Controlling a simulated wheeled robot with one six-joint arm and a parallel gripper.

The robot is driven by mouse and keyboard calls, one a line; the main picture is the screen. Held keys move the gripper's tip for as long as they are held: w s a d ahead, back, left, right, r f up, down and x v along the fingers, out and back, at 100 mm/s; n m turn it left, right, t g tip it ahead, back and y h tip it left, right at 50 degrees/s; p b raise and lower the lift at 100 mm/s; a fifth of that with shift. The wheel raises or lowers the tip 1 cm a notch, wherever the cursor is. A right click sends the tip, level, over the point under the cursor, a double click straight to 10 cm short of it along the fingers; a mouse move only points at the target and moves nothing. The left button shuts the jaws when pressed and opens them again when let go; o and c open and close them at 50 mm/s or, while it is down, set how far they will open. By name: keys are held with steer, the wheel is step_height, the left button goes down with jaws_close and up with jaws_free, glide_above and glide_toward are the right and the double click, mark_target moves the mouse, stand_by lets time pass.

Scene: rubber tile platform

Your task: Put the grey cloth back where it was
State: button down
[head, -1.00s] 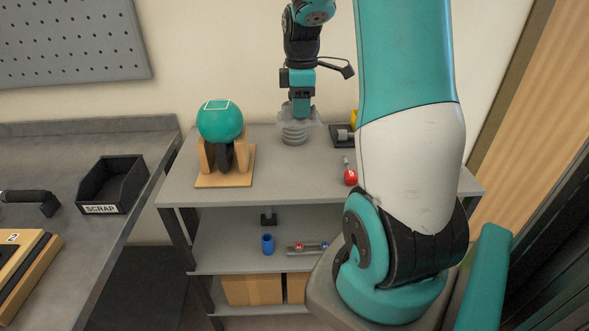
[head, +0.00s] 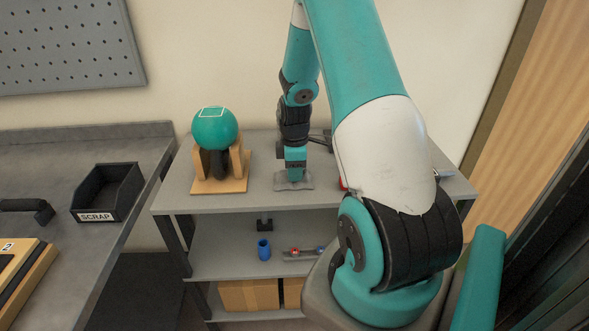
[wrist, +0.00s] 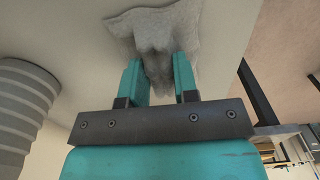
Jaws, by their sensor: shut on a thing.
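The grey cloth (head: 296,186) is at the front part of the shelf's top board (head: 345,207), below my gripper (head: 295,174). In the wrist view the cloth (wrist: 122,22) is spread out at its edges and pinched up in the middle between the two teal fingers of my gripper (wrist: 157,62). My gripper is shut on it and points down at the board. The cloth's edges look to be on or very close to the board. A grey ribbed object (wrist: 25,100) stands to the left in the wrist view; my arm hides it in the head view.
A teal ball (head: 214,128) sits on a wooden stand (head: 220,185) left of my gripper. A black SCRAP bin (head: 105,192) is on the bench at left. The lower shelf holds a blue cup (head: 264,249). Board between stand and cloth is clear.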

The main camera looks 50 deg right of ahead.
steer(key=shift+f, duration=0.15)
steer(key=c, duration=0.9)
jaws_free()
